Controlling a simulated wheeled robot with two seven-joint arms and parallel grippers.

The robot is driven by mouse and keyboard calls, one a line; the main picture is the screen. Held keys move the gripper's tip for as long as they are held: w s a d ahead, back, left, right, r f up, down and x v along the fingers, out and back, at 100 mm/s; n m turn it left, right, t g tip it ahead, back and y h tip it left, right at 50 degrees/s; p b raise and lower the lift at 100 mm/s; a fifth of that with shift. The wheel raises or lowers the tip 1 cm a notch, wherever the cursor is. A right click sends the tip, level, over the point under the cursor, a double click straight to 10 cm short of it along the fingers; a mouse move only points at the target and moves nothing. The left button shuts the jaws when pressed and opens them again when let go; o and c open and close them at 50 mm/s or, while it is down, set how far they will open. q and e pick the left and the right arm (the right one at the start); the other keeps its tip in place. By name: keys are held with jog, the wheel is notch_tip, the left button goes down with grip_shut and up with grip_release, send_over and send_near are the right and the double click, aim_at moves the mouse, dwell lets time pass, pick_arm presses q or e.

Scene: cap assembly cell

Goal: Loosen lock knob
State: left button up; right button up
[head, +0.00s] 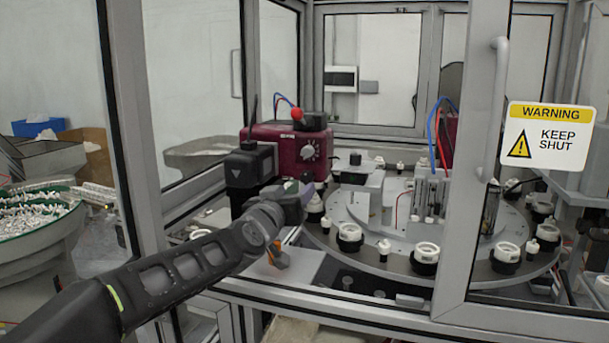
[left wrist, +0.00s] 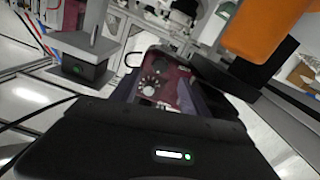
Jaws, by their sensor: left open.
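My left arm reaches through the open front of the cell, and my left gripper (head: 300,192) is open in front of the dark red box, left of the turntable. An orange knob-like part (head: 277,255) sits on the pale plate below it, apart from the fingers in the head view. A large orange block (left wrist: 265,30), seemingly the same part, fills the upper right of the left wrist view, close to the camera. I cannot tell whether it is the lock knob. The dark red box (head: 268,140) carries a white dial (head: 308,152), also visible in the left wrist view (left wrist: 150,87).
The turntable (head: 400,262) with several white caps in black holders lies right of my gripper. A framed door with a warning sign (head: 548,136) and a handle (head: 495,110) stands at the right. A grey post (head: 125,120) rises beside my arm. A feeder bowl (head: 40,235) is far left.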

aim_at(306, 178)
pick_arm(q)
jog(key=shift+w, duration=0.3)
pick_arm(e)
jog(key=shift+w, duration=0.4)
pick_arm(q)
jog(key=shift+s+r, duration=0.1)
pick_arm(e)
jog(key=shift+s, duration=0.1)
jog(key=shift+r, duration=0.1)
pick_arm(q)
jog(key=p+x, duration=0.3)
jog(key=x, duration=0.4)
jog(key=shift+w+d, duration=0.15)
jog(key=shift+w, duration=0.25)
pick_arm(e)
notch_tip(306, 178, up, 3)
jog(key=shift+s+f, duration=0.1)
pick_arm(q)
grip_shut()
